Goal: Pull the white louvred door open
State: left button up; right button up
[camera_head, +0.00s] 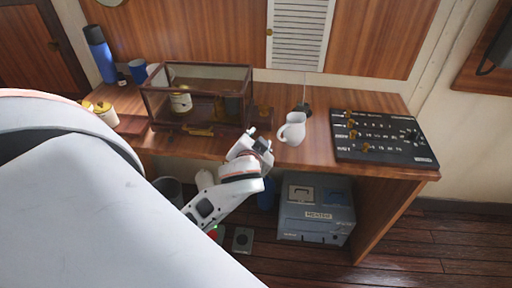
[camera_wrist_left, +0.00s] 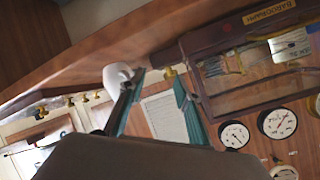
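The white louvred door (camera_head: 298,36) is set in the wood panelling at the top middle of the head view, its lower part in sight. A small brass knob (camera_head: 269,32) is on its left side. The door seems shut. My left gripper (camera_head: 262,140) is over the desk's front edge, between the glass case and the white jug, well short of the door. In the left wrist view the picture is turned over; the gripper's two teal fingers (camera_wrist_left: 155,95) stand apart with nothing between them. The louvred door (camera_wrist_left: 165,117) shows beyond them. My right gripper is not in view.
A glass barograph case (camera_head: 198,95) stands on the desk left of my gripper. A white jug (camera_head: 292,129) stands close on its right. A black switch panel (camera_head: 384,137) lies farther right. A grey box (camera_head: 317,210) is under the desk.

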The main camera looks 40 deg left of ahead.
pick_arm(q)
jog(key=shift+s+f+m, duration=0.3)
jog(key=shift+s+f, duration=0.5)
jog(key=shift+f, duration=0.05)
jog(key=s+d+f+m+g+h, duration=0.1)
jog(key=s+f+m+g, duration=0.15)
jog(key=s+f, duration=0.35)
jog(key=s+f+m+g+h, duration=0.1)
jog(key=s+f+m+g, duration=0.15)
jog(key=s+f, duration=0.45)
jog(key=d+f+n+t+h, duration=0.2)
jog(key=d+f+t+h, duration=0.2)
jog(key=d+f, duration=0.7)
jog(key=d+h, duration=0.2)
jog(key=d, duration=0.2)
jog(key=shift+s+f+t+h, duration=0.2)
jog(key=shift+s+t+h, duration=0.1)
jog(key=shift+h, duration=0.1)
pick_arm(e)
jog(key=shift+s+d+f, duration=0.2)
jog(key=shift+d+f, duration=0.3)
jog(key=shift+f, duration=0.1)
pick_arm(q)
jog(key=shift+d, duration=0.1)
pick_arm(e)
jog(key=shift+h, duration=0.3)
